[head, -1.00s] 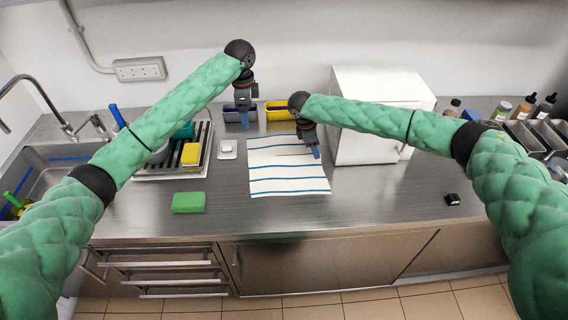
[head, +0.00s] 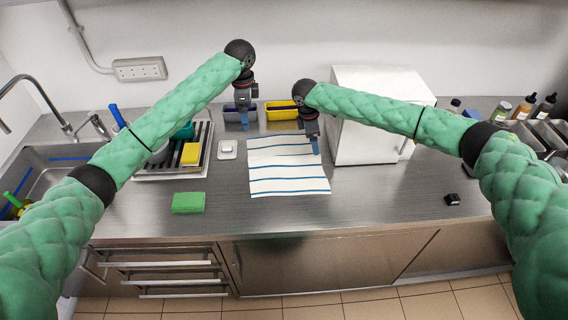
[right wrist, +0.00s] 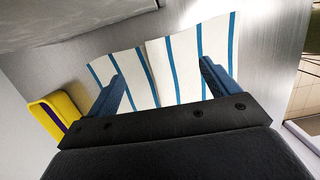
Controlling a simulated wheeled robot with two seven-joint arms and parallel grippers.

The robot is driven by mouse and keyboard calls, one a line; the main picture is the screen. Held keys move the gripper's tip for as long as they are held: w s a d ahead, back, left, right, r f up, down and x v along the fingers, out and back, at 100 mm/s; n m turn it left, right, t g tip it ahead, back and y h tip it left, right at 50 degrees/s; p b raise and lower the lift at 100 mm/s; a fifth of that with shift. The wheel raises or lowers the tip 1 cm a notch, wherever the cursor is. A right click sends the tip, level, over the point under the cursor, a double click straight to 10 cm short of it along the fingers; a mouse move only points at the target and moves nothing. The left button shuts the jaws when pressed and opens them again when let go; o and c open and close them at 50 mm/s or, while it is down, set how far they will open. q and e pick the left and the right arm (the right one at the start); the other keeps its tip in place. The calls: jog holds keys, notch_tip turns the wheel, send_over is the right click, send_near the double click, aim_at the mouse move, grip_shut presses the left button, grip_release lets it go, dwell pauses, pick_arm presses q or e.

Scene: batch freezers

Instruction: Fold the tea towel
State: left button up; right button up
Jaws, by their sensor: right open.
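The tea towel (head: 288,178), white with blue stripes, lies flat and spread out on the steel counter. It also shows in the right wrist view (right wrist: 185,62), ahead of the fingers. My right gripper (head: 315,150) is over the towel's far right corner, pointing down. In the right wrist view its two blue fingers (right wrist: 160,85) are wide apart with nothing held between them. My left gripper (head: 244,127) hangs just beyond the towel's far left corner. Its fingers are too small to tell whether they are apart.
A white box-shaped appliance (head: 378,115) stands close right of the towel. A yellow bin (head: 282,111) and a grey bin (head: 232,114) stand behind it.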

jog(key=shift+a+r, duration=0.15)
jog(key=shift+r, duration=0.8)
